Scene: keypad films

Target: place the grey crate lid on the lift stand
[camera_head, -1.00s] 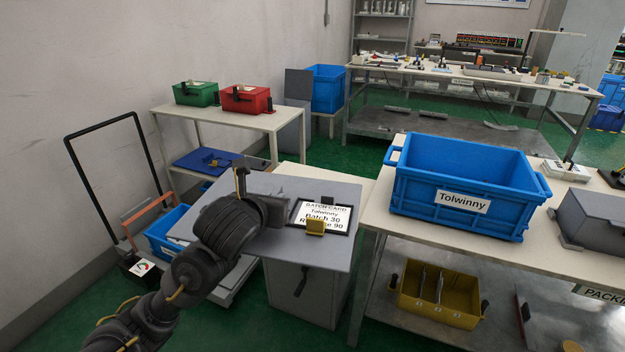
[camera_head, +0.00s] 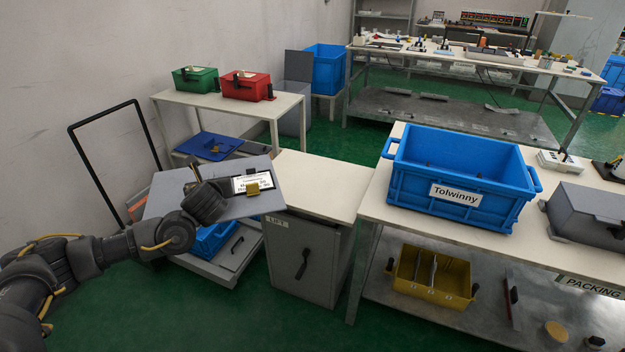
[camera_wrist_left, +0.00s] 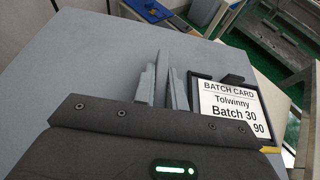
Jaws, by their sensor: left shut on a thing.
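The grey crate lid (camera_head: 166,186) is a flat grey panel in the head view, held in the air, slightly tilted. It also fills much of the left wrist view (camera_wrist_left: 90,60). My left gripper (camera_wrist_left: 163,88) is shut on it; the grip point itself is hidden. In the head view my left gripper (camera_head: 208,198) is over the lid's near side. A batch card (camera_head: 258,184) reading Tolwinny, Batch 30 lies on the lid. My right gripper is not in view.
A low trolley (camera_head: 225,268) with a black handle frame (camera_head: 107,115) carries a blue crate (camera_head: 213,240) below the lid. A large blue Tolwinny crate (camera_head: 455,185) stands on the right bench. Green (camera_head: 196,79) and red (camera_head: 245,86) boxes sit on the table behind. The cabinet top is mostly clear.

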